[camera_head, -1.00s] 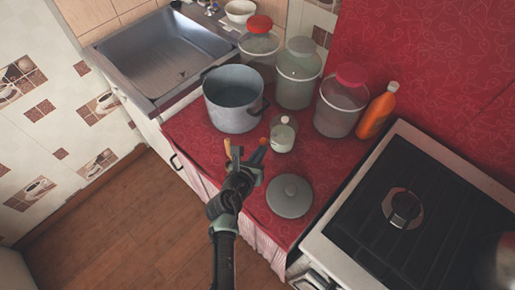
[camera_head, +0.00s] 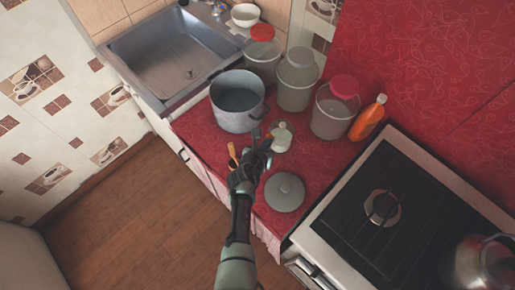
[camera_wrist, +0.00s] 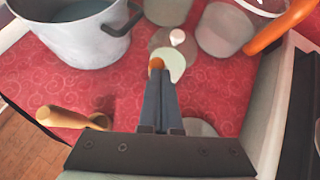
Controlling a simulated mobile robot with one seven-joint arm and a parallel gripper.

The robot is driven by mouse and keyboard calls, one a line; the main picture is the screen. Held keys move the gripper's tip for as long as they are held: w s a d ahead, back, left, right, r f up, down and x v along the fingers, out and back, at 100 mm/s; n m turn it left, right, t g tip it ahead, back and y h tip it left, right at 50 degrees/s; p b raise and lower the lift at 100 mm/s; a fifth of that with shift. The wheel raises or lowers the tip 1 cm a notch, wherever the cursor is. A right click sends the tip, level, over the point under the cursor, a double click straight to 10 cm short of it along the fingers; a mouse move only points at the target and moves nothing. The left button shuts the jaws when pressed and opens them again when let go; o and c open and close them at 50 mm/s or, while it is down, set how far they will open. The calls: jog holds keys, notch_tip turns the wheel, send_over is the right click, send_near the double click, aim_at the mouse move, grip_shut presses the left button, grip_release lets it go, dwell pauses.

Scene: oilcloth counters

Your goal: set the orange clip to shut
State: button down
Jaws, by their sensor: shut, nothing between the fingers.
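My gripper (camera_head: 257,138) is over the red counter, just left of a small glass jar (camera_head: 281,137) with a pale lid. In the wrist view its two dark fingers (camera_wrist: 157,82) are together with nothing between them. A small orange piece, likely the orange clip (camera_wrist: 156,63), shows right at the fingertips, in front of the jar (camera_wrist: 172,55). The fingers hide most of it, so I cannot tell whether it is open or shut, or whether they touch it.
A tan wooden utensil (camera_wrist: 70,118) lies left of the fingers. A grey pot (camera_head: 237,103) stands behind, with several lidded canisters and an orange bottle (camera_head: 368,118) to the right. A grey round lid (camera_head: 285,192) lies near the stove (camera_head: 350,235).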

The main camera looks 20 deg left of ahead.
jog(key=shift+w+d+r, duration=0.1)
jog(key=shift+w, duration=0.1)
jog(key=shift+r, duration=0.2)
dwell(0.4)
